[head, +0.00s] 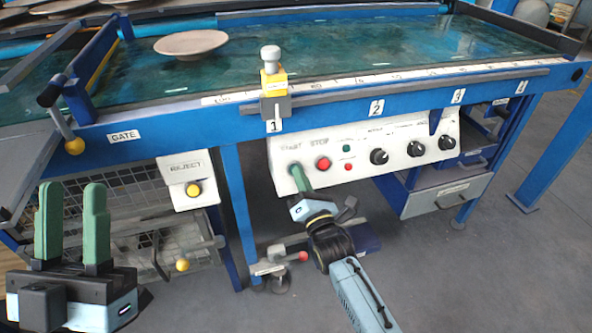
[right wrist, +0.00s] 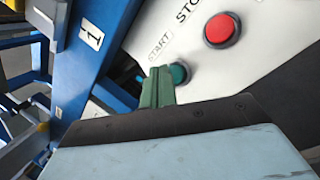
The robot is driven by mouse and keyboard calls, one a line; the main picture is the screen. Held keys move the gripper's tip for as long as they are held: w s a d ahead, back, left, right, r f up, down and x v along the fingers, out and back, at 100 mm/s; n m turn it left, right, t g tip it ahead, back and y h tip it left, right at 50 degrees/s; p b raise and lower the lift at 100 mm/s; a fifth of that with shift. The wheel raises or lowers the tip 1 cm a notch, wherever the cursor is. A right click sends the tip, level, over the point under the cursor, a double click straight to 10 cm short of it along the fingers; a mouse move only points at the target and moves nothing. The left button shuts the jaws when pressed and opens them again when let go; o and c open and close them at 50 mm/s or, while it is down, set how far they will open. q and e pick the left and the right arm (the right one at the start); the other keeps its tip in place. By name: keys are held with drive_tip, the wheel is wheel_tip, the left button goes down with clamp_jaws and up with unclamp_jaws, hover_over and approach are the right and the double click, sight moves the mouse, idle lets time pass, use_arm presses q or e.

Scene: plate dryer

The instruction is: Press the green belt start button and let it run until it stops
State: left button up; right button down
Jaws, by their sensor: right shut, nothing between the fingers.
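The white control panel (head: 385,150) is on the front of the blue belt frame. The green start button (right wrist: 178,73) shows in the right wrist view, partly covered by my fingers. The red stop button (head: 323,164) is just right of it; it also shows in the right wrist view (right wrist: 222,29). My right gripper (head: 297,168) is shut and empty, its green fingertips at the start button. Whether they touch or press it I cannot tell. My left gripper (head: 75,210) is open and empty at the lower left, away from the panel.
A brown plate (head: 191,43) lies on the blue-green belt (head: 330,45). The gate lever (head: 62,125) is at the far left. Black knobs (head: 379,156) are to the right on the panel.

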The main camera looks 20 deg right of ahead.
drive_tip(key=shift+w+f, duration=0.15)
drive_tip(key=shift+w, duration=0.15)
